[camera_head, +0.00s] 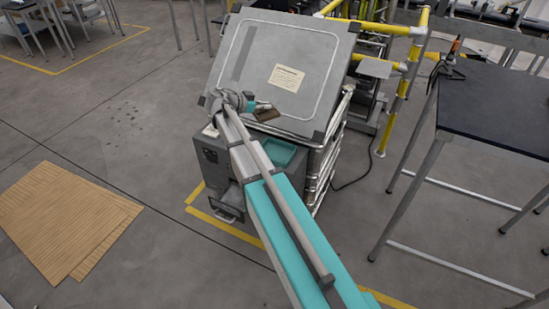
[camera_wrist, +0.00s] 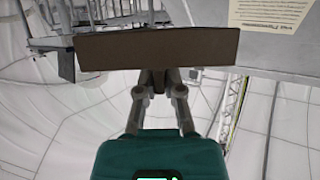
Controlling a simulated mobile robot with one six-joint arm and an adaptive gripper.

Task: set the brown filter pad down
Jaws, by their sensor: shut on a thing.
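The brown filter pad (camera_wrist: 157,48) is a flat dark brown slab that spans the upper middle of the wrist view. My gripper (camera_wrist: 158,76) is shut on its near edge, the two fingers close together. In the head view the pad (camera_head: 268,115) is small and partly hidden by my wrist. There, my gripper (camera_head: 258,106) is in front of the lower part of a grey raised panel. I cannot tell whether the pad touches the panel.
The raised panel (camera_head: 240,95) bears a cream label and tops a grey cabinet (camera_head: 213,160). A teal recess (camera_head: 283,153) lies below it. Yellow railings (camera_head: 400,95) stand behind right. A black-topped table (camera_head: 500,105) is at right; brown sheets (camera_head: 60,215) lie on the floor at left.

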